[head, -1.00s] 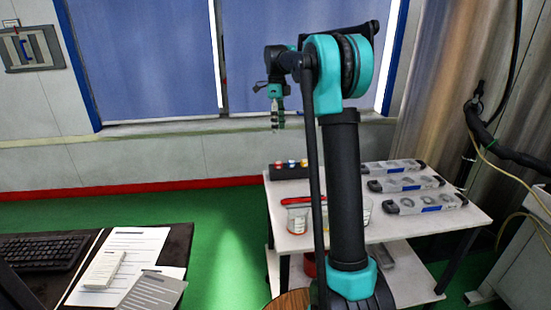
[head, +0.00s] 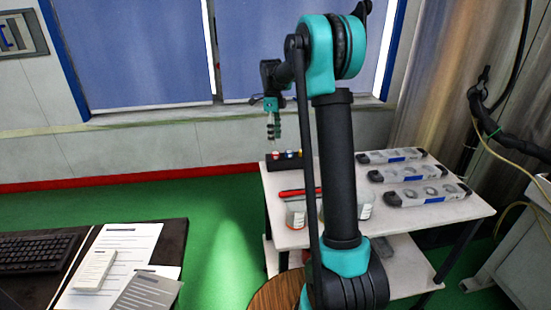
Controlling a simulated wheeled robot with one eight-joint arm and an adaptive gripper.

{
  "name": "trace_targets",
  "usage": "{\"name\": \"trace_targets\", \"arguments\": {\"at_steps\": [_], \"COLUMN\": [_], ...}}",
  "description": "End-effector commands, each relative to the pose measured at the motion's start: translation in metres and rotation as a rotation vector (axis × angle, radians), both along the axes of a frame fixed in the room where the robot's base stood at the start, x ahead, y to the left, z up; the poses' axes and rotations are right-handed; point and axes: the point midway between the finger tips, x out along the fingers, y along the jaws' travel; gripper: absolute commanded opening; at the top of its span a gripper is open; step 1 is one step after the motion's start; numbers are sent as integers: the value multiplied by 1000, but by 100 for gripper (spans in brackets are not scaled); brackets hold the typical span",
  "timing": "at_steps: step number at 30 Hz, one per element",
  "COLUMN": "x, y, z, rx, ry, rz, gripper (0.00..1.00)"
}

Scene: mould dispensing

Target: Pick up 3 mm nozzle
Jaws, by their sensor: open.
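My gripper (head: 274,136) hangs pointing down above the back left corner of the white table, just over the dark nozzle holder (head: 290,166). Its jaws are open and I see nothing between them. The holder carries several small nozzles with coloured tops. A red-and-white one (head: 276,155) is at its left end, almost directly under my fingertips. A blue one (head: 289,154) stands to its right. I cannot read any sizes, so I cannot tell which is the 3 mm nozzle. I cannot tell whether the fingertips touch anything.
The white table (head: 400,222) also holds a red tool (head: 296,192), a beaker (head: 296,214) and another beaker (head: 365,205) partly behind my arm. Three grey moulds (head: 403,175) lie on the right side. A dark desk (head: 172,250) with papers and a keyboard stands at the left.

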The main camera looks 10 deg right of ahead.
Motion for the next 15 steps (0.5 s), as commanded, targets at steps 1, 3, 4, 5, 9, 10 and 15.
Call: {"name": "trace_targets", "arguments": {"at_steps": [1,3,4,5,9,10,15], "x": [-1,-2,-2,-2,-4,-5,-9], "y": [0,0,0,0,0,0,0], "z": [-5,-9,-10,-12,-24,-29,-52], "rx": [0,0,0,0,0,0,0], "ry": [0,0,0,0,0,0,0], "rz": [0,0,0,0,0,0,0], "gripper": [55,55,55,55,55,55,55]}}
